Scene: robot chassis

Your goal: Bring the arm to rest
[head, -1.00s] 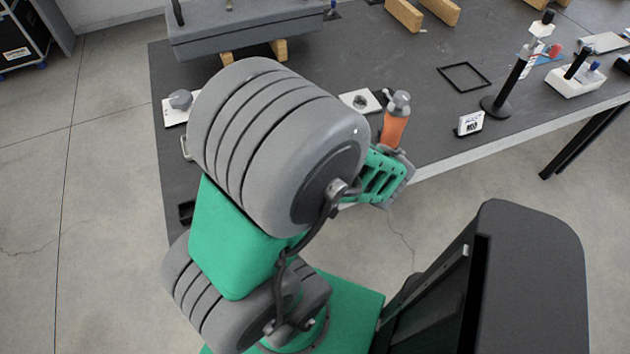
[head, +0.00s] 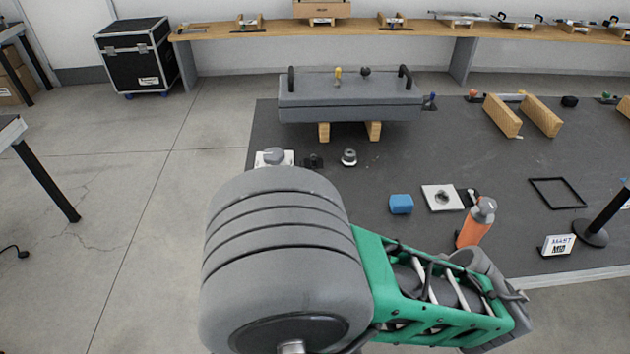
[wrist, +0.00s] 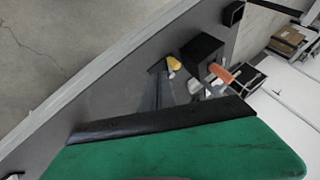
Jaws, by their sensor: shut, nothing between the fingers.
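My arm fills the lower middle of the head view, with a large grey joint and a green forearm (head: 385,270). The forearm points right, over the near edge of the dark table (head: 340,200). Its grey wrist end is at the lower right, and I cannot make out gripper fingers there. In the wrist view a green surface with a black edge fills the bottom. No fingertips can be made out in it.
A blue block (head: 401,204), a white plate (head: 442,198) and a MAST M10 sign (head: 557,245) are on the table near the arm. A black post (head: 607,215) stands at the right. A grey case (head: 350,98) rests on wooden blocks behind. Floor is open at left.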

